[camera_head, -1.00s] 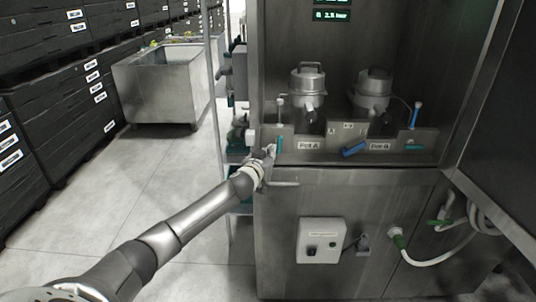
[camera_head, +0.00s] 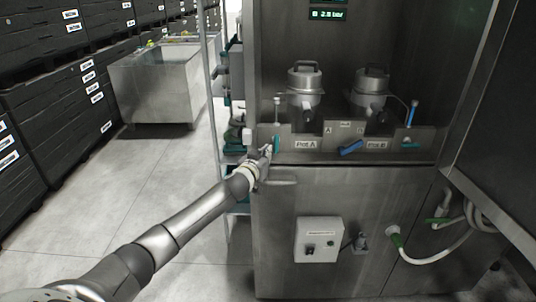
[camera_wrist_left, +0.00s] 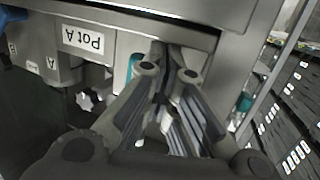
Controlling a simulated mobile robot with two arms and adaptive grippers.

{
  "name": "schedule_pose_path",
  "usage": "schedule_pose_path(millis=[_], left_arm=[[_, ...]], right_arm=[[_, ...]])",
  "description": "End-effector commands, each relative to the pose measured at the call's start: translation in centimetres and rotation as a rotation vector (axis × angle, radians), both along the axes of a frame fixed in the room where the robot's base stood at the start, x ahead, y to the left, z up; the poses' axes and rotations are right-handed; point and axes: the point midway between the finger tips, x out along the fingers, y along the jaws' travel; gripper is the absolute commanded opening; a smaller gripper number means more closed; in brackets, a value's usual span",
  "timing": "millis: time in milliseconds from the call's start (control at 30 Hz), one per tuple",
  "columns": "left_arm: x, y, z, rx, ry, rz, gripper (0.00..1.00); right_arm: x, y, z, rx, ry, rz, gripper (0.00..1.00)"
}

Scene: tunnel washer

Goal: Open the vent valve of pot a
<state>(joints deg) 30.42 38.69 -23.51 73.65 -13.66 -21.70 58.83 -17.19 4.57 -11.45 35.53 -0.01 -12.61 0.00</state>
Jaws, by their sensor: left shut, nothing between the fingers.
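Pot A (camera_head: 305,85) is the left of two steel pots in the cabinet, with its label (camera_head: 305,144) on the panel below. A teal handle (camera_head: 276,144) stands upright just left of that label; I take it to be the vent valve. It also shows in the left wrist view (camera_wrist_left: 135,66), which sees the label upside down. My left gripper (camera_head: 267,151) is shut and empty, its fingertips (camera_wrist_left: 170,58) close beside the teal handle. I cannot tell whether they touch it. My right gripper is not in view.
Pot B (camera_head: 371,87) stands to the right, with a blue handle (camera_head: 351,147) between the labels. A control box (camera_head: 319,239) sits on the lower cabinet front. A rack post (camera_head: 212,110) is close left of the cabinet. The floor (camera_head: 120,190) at left is clear.

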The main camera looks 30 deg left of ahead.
Motion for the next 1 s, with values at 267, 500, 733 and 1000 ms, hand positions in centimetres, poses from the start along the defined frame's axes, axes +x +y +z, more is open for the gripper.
schedule_pose_path(millis=[267, 500, 733, 1000], left_arm=[[-0.7, -0.2, 0.2, 0.000, 0.001, -0.001, 0.00], [-4.0, -0.8, 0.8, -0.002, 0.002, -0.001, 0.00], [-7.1, -1.4, 1.3, 0.000, 0.002, 0.001, 0.00], [-9.6, -1.9, 1.6, 0.000, 0.000, 0.001, 0.00]], right_arm=[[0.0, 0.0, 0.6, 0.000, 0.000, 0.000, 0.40], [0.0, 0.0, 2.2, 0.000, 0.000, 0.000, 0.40], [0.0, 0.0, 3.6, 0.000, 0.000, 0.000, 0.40], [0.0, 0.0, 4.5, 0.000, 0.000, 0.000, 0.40]])
